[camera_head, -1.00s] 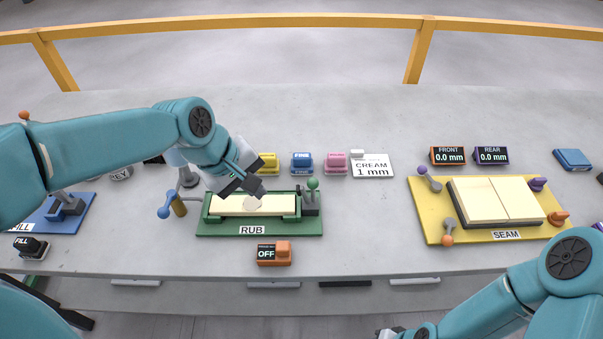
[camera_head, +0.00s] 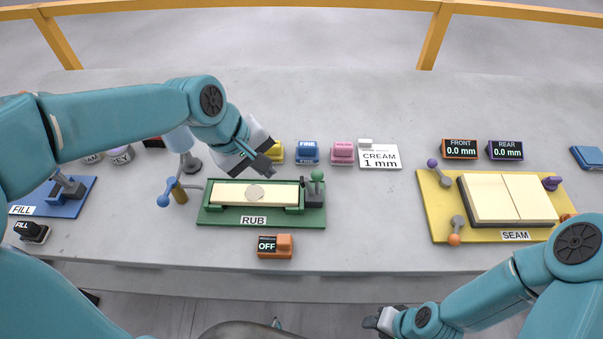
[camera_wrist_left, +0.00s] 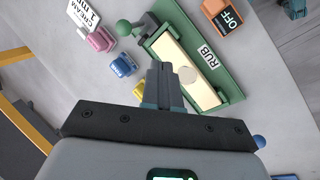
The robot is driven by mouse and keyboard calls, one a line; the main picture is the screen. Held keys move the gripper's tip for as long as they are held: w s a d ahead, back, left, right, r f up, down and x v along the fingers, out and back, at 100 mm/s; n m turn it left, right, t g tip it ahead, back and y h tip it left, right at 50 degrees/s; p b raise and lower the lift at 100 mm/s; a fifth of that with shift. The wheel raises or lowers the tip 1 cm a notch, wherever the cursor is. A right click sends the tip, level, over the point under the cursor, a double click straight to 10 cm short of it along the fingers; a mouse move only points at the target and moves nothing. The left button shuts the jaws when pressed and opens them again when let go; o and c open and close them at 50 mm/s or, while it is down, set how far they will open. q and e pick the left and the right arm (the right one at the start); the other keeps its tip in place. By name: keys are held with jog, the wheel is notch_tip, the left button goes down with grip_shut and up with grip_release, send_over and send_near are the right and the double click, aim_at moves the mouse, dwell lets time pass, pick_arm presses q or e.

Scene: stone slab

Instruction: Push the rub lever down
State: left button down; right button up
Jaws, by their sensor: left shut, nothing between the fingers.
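The green RUB fixture (camera_head: 222,216) lies on the slab left of centre, with a cream panel (camera_head: 229,194) that bears a round grey spot. The rub lever, with a green ball knob (camera_head: 317,175), stands upright at the fixture's right end. In the left wrist view the knob (camera_wrist_left: 124,28) is at the upper left, apart from the fingers. My left gripper (camera_head: 272,163) is shut and empty, above the fixture's back edge and left of the knob. It shows in the left wrist view (camera_wrist_left: 166,68) too. My right gripper (camera_head: 382,322) is low, off the slab's front edge; its fingers are unclear.
Yellow, blue (camera_head: 307,152) and pink (camera_head: 342,153) blocks and a CREAM 1 mm card (camera_head: 380,157) stand behind the fixture. An orange OFF switch (camera_head: 275,246) sits in front. The yellow SEAM fixture (camera_head: 440,225) is at right. Bare slab lies between the two fixtures.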

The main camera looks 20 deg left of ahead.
pick_arm(q)
send_near(316, 183)
notch_tip(316, 183, down, 5)
jog(key=s+a, duration=0.2)
jog(key=a, duration=0.1)
jog(key=w+d+p, duration=0.2)
jog(key=d, duration=0.1)
jog(key=shift+w+d+r, duration=0.1)
jog(key=shift+w, duration=0.15)
pick_arm(e)
notch_tip(316, 183, up, 2)
jog(key=shift+r, duration=0.15)
jog(key=shift+s, duration=0.1)
pick_arm(q)
jog(key=shift+w, duration=0.1)
pick_arm(e)
jog(key=shift+d, duration=0.15)
